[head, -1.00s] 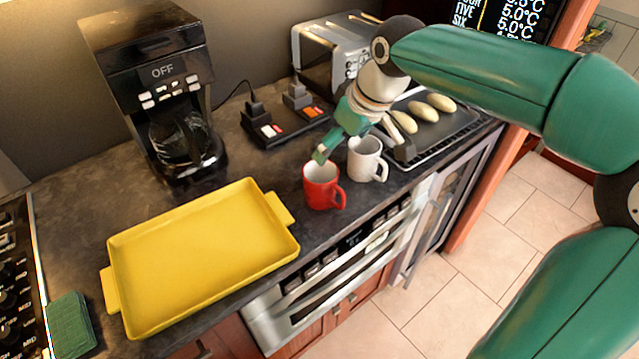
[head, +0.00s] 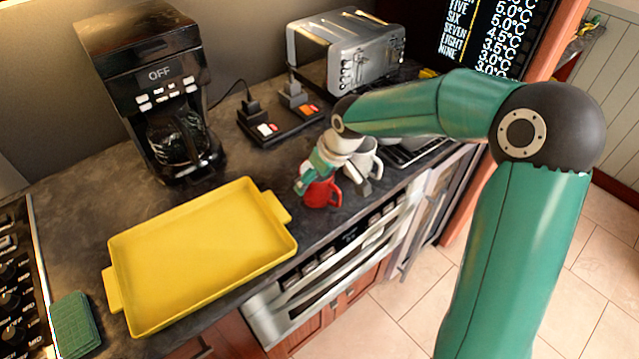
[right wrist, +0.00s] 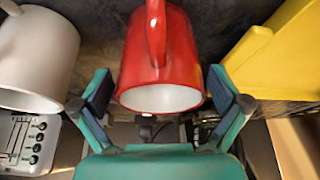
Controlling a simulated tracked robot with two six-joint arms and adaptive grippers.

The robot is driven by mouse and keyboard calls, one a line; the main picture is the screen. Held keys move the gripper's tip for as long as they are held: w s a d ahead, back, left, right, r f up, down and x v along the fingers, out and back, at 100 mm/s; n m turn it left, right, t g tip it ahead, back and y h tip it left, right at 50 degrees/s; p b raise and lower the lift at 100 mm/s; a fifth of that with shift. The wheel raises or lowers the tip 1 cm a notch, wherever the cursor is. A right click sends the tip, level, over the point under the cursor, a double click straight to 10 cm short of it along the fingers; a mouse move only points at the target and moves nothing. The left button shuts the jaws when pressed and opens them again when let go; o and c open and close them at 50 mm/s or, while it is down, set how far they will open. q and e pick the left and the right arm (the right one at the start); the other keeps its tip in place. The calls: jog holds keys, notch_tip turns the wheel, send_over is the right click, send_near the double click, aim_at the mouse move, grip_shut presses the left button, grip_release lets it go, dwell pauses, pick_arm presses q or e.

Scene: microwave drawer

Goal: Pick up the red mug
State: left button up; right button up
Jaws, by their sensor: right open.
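The red mug (head: 320,193) stands on the dark counter, right of the yellow tray, with its handle to the right. Its upper part is partly hidden by my right gripper (head: 332,183). In the right wrist view the red mug (right wrist: 162,62) is between the two open fingers of my right gripper (right wrist: 160,100), with its open rim toward the palm. I see no clear contact between fingers and mug. My left gripper is not in view.
A white mug (head: 363,160) stands close behind and right of the red mug. It also shows in the right wrist view (right wrist: 36,58). A yellow tray (head: 290,236) lies to the left. A coffee maker (head: 150,90), toaster (head: 350,55) and two-socket strip (head: 270,132) stand behind. The counter's front edge is close.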

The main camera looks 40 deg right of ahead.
jog(key=shift+w+f, duration=0.15)
jog(key=shift+f, duration=0.3)
jog(key=shift+c, duration=0.2)
jog(key=c, duration=1.3)
jog(key=shift+r, duration=0.1)
jog(key=shift+c, duration=0.9)
jog(key=shift+r, duration=0.15)
